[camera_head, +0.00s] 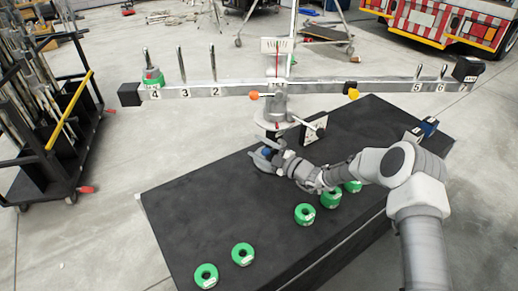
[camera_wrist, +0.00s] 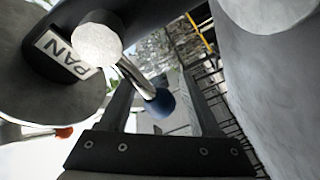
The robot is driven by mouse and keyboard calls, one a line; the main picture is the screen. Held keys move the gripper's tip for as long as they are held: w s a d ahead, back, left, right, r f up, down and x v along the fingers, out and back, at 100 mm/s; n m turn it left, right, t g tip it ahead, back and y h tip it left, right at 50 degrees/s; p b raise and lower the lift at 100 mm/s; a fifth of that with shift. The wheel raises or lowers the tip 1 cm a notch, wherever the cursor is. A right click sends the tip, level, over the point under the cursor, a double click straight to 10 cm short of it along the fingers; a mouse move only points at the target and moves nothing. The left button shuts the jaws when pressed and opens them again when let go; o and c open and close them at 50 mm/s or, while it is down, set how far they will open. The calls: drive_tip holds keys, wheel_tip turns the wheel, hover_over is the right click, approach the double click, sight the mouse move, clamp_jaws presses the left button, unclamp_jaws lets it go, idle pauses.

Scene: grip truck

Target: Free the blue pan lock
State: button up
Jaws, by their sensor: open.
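The blue pan lock is a short metal lever ending in a blue ball knob (camera_wrist: 160,103). In the wrist view the lever slants down from a round grey boss beside a white PAN label (camera_wrist: 62,55). My gripper (camera_wrist: 157,78) is open, with its fingers on either side of the blue knob and visible gaps to both. In the head view my gripper (camera_head: 278,160) is at the base of the balance stand's central column (camera_head: 275,105), and a bit of the blue knob (camera_head: 266,152) shows beside it. Whether a finger touches the lever cannot be told.
A long beam (camera_head: 320,87) with numbered pegs crosses above, with an orange knob (camera_head: 254,95) and a yellow knob (camera_head: 352,94) near the column. Several green ring weights (camera_head: 305,214) lie on the black table (camera_head: 190,210); one ring (camera_head: 153,77) sits on peg 4.

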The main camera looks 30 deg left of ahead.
clamp_jaws()
idle(1.4)
